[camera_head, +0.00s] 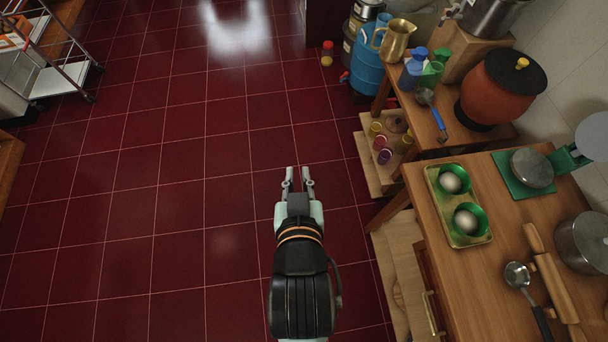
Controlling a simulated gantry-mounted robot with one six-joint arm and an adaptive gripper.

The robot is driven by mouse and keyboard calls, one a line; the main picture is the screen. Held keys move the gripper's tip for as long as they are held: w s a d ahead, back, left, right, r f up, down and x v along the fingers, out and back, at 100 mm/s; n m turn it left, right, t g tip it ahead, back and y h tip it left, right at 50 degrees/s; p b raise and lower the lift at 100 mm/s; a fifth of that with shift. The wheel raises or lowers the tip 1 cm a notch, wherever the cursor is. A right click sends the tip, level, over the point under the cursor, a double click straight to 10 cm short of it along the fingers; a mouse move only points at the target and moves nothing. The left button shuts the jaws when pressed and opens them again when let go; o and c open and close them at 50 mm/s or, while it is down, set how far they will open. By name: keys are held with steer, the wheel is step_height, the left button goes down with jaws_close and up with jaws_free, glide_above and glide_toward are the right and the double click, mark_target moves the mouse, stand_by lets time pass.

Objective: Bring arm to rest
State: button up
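My gripper (299,181) is at the end of my arm, seen from above over the red tiled floor (150,200). Its two fingers point away from me, toward the top of the picture. A gap shows between the fingers and nothing is seen in it. The gripper is to the left of the wooden counters and touches none of the things there, as far as the view shows.
To the right, a wooden counter (470,290) bears a tray with two eggs (458,242), a ladle (518,275) and a rolling pin (552,285). Behind it stand a dark-lidded red pot (497,90) and a brass jug (397,38). A metal cart (55,75) is far left. Floor between is clear.

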step_height(320, 180, up, 32)
steer(key=p, duration=3.2)
steer(key=shift+d+r, duration=0.2)
